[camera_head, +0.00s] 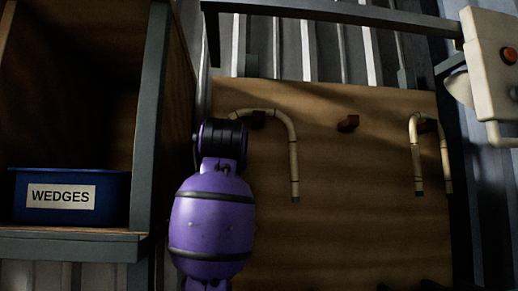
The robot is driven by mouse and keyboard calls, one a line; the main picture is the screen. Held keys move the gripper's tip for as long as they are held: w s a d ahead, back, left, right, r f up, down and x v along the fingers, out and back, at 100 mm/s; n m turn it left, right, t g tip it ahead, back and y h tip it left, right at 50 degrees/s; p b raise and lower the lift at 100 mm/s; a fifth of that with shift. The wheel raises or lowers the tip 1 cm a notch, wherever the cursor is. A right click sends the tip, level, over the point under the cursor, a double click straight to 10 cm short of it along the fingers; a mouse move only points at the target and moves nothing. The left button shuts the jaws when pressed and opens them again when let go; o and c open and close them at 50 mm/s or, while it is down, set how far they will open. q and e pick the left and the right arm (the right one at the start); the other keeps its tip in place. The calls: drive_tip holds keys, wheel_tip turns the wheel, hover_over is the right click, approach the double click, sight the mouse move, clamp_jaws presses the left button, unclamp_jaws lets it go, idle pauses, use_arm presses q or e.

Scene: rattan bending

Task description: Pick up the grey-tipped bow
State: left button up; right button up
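Two pale, U-shaped rattan bows hang on a wooden board. The left bow (294,155) hangs over a dark peg, and its visible right end has a dark greyish tip. Its left end is hidden behind a purple arm link of mine. The right bow (416,158) hangs over another peg with both legs down. Its tips look dark grey, and the dim light makes the tip colours hard to tell apart. Neither of my grippers is in view.
The wooden board (345,225) has an empty middle peg (348,123). A blue bin (112,196) labelled WEDGES stands in a shelf unit (75,246) at left. A pale box (484,70) with an orange button is at upper right. A dark bar (340,12) crosses above the board.

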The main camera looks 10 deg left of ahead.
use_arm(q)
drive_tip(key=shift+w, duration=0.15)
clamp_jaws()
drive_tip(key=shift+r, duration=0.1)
